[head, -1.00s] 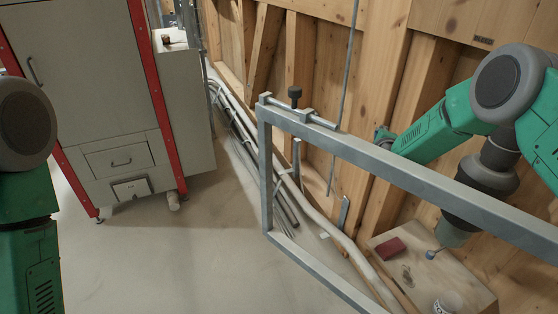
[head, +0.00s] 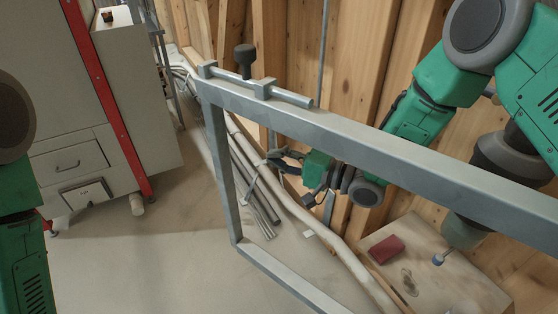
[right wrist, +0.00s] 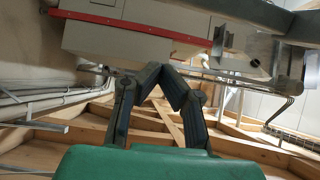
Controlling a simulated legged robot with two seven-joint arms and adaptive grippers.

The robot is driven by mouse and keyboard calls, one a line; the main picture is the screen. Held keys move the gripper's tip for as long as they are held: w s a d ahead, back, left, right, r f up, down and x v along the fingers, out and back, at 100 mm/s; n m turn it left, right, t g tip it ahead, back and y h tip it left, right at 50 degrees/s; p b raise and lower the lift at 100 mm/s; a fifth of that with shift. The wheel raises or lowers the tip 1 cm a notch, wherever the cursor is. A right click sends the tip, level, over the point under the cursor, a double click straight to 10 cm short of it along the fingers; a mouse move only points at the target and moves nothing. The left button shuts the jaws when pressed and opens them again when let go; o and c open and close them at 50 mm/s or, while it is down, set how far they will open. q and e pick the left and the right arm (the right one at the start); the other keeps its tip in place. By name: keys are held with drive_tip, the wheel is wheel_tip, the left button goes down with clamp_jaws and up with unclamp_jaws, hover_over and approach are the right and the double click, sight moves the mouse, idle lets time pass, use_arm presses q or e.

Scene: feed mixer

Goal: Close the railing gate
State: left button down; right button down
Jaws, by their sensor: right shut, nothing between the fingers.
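The railing gate (head: 340,142) is a grey metal frame crossing the head view, its free corner left of centre and its top rail running to the right edge. A sliding bolt (head: 290,95) with a black knob (head: 245,58) sits on the rail near that corner. My right gripper (head: 272,160) is behind the gate, below the top rail, with visible space to the gate's upright. Its dark fingers also show in the right wrist view (right wrist: 168,85), shut and empty. My left arm shows at the left edge; its gripper is out of view.
A grey cabinet (head: 65,60) with red edges stands at the left. A wooden stud wall (head: 370,60) runs behind my right arm. Pipes (head: 255,190) lie along its foot. A wooden board (head: 430,270) with a red block (head: 385,248) is at lower right. The floor left of the gate is clear.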

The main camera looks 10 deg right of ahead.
drive_tip(key=a+b, duration=0.1)
drive_tip(key=a, duration=0.7)
drive_tip(key=shift+w+a, duration=0.15)
drive_tip(key=shift+w, duration=0.3)
